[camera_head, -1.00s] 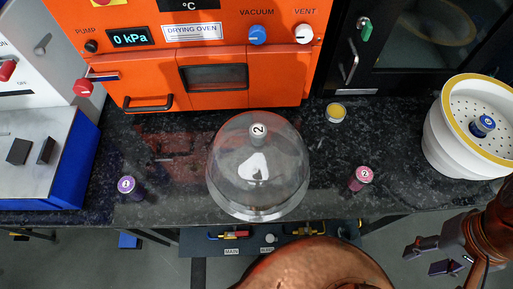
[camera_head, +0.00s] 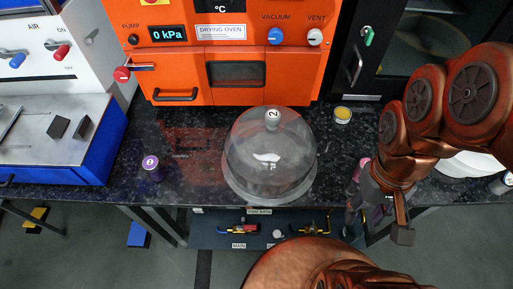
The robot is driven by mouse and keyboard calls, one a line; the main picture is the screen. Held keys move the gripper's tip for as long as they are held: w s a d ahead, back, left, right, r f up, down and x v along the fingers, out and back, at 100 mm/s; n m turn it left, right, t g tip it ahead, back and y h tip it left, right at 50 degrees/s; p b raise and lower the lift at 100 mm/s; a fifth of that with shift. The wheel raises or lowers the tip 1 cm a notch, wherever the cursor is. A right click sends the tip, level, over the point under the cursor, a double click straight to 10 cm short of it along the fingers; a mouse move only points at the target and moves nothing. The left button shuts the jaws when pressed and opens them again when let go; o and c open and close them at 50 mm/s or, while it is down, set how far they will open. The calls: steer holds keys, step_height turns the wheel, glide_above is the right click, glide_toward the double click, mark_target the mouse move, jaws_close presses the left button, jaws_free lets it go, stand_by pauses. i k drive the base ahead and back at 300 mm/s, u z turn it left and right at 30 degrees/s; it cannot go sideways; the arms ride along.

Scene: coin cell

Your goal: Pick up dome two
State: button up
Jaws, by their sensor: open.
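Dome two (camera_head: 270,165) is a clear glass dome with a knob marked 2 (camera_head: 272,118). It stands upright on the black speckled bench, in front of the orange drying oven. A small pale shape shows through the glass; I cannot tell what it is. My gripper (camera_head: 376,222) is to the right of the dome, near the bench's front edge, with its fingers pointing down. It is open, apart from the dome, and nothing shows between its fingers.
The orange oven (camera_head: 235,72) stands close behind the dome. A purple-capped vial (camera_head: 152,168) is on the left. A pink vial (camera_head: 361,168) is partly hidden by my gripper. A yellow-topped jar (camera_head: 342,115) is behind right. A white perforated vessel (camera_head: 470,163) is mostly hidden by my arm.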

mark_target(268, 156)
steer(key=k, duration=0.3)
steer(key=u, duration=0.65)
steer(key=i, duration=0.5)
steer(key=z, duration=1.25)
steer(key=k, duration=1.75)
steer(key=u, duration=1.4)
steer(key=i, duration=1)
